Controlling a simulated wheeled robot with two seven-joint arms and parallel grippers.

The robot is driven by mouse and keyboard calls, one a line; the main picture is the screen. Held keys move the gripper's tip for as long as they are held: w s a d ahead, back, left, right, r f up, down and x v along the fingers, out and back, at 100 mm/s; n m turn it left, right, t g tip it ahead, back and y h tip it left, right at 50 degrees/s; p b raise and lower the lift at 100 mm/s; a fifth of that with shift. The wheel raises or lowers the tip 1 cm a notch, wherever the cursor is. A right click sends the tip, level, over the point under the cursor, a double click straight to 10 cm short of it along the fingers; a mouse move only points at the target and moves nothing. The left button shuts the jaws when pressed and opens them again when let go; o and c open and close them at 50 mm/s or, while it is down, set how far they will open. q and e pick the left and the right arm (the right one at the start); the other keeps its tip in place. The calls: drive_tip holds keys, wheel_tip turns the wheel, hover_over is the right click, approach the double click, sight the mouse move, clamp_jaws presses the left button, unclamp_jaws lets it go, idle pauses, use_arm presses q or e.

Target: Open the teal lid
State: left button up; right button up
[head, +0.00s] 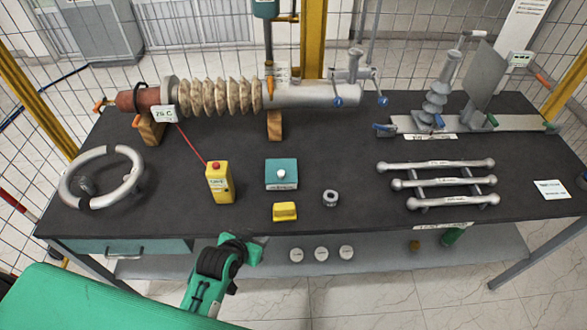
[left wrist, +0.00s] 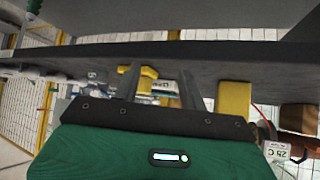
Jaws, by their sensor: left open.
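A teal box with a flat teal lid (head: 281,170) and a pale round knob on top stands in the middle of the dark table. The lid is down on the box. My left gripper (head: 254,249) is at the table's front edge, left of and nearer than the box, and touches neither box nor lid. In the left wrist view, which looks upside down, its two grey fingers (left wrist: 160,85) stand apart with nothing clearly held between them. The teal lid cannot be made out clearly there. My right gripper is not in view.
A yellow block (head: 285,211) lies just in front of the teal box. A yellow control box (head: 219,183) stands left of it, and a metal nut (head: 330,198) to its right. A long ribbed bushing (head: 220,96) lies behind. The table's front edge (left wrist: 230,50) is close to the gripper.

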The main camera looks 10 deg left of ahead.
sight(281, 173)
use_arm(q)
drive_tip(key=w+r+t, duration=0.4)
drive_tip(key=w+r, duration=0.4)
drive_tip(key=r, duration=0.1)
drive_tip(key=p+x, duration=0.3)
drive_tip(key=x, duration=0.9)
drive_tip(key=shift+p, duration=0.35)
drive_tip(key=shift+w+d+f, duration=0.1)
drive_tip(key=shift+w+f, duration=0.15)
drive_tip(key=shift+w, duration=0.2)
drive_tip(key=shift+w+f, duration=0.1)
drive_tip(key=shift+w, duration=0.1)
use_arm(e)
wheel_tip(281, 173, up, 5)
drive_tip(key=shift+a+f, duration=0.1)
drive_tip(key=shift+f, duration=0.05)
use_arm(q)
drive_tip(key=shift+c, duration=0.4)
clamp_jaws()
